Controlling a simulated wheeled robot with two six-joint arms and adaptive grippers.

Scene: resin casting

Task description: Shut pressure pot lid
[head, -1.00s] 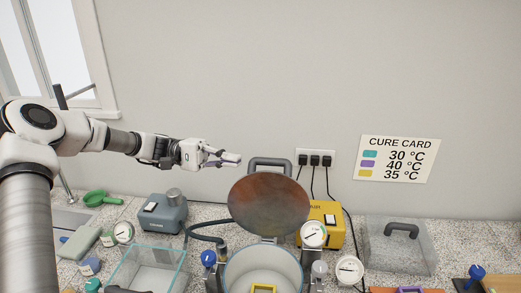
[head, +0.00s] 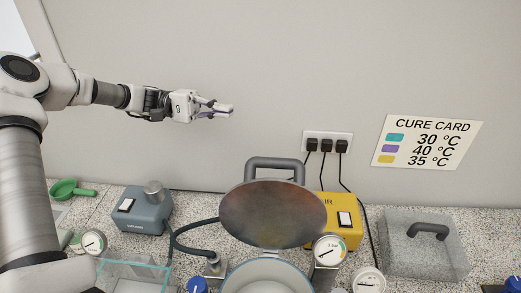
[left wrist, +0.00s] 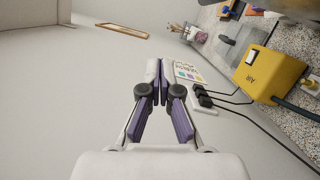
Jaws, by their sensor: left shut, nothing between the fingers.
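The pressure pot (head: 267,273) stands on the counter at the bottom middle of the head view. Its round brownish metal lid (head: 272,213) stands raised on edge at the back of the pot, with a grey handle (head: 276,162) behind it. My left gripper (head: 231,109) is shut and empty, in the air above and to the left of the lid, apart from it. In the left wrist view its fingers (left wrist: 162,66) are together. The pot's lower part is cut off by the frame. My right gripper is not in view.
A yellow AIR box (head: 345,220) stands right of the lid and a blue-grey box (head: 141,213) left of it. A clear cover (head: 444,262) with a dark handle lies farther right. Gauges (head: 328,250) sit near the pot. The wall (head: 260,60) is behind, with plugged sockets (head: 327,140).

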